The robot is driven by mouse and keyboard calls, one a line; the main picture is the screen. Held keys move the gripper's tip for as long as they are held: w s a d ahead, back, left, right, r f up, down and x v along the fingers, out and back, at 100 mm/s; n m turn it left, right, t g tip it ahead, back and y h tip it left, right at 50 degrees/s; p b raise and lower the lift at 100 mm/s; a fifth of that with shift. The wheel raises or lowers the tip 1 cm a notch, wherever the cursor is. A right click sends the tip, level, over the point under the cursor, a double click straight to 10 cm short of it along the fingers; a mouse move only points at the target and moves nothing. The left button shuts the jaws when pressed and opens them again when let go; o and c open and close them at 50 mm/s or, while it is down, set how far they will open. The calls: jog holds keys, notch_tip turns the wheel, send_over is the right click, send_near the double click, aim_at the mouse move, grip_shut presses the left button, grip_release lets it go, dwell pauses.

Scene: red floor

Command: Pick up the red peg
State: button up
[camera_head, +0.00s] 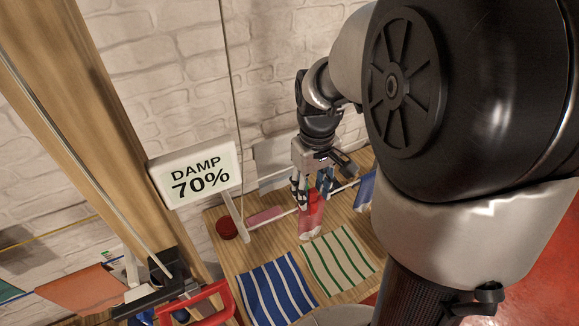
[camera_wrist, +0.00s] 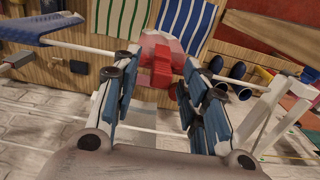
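The red peg (camera_wrist: 160,68) shows in the wrist view as a small red block at the white rail, with a pinkish, see-through piece just beyond it. My gripper (camera_wrist: 162,60) is open, with its blue-padded fingers on either side of the peg. Gaps show between the peg and both fingers. In the head view my gripper (camera_head: 313,184) points down at the rail, above a red hanging piece (camera_head: 312,212) with a paler lower end. The peg is hard to tell from that piece there.
A blue-striped cloth (camera_head: 277,291) and a green-striped cloth (camera_head: 339,262) lie on the wooden surface (camera_head: 237,255). A red round thing (camera_head: 227,228) and a pink block (camera_head: 265,217) are to the left. A "DAMP 70%" sign (camera_head: 196,173) stands nearby. A brick wall is behind.

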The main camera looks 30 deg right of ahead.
jog(key=shift+c, duration=0.4)
jog(key=c, duration=0.9)
jog(key=shift+o, duration=0.2)
jog(key=shift+r, duration=0.15)
notch_tip(320, 180, up, 20)
notch_tip(320, 180, up, 5)
jog(key=p, duration=0.5)
send_over(312, 189)
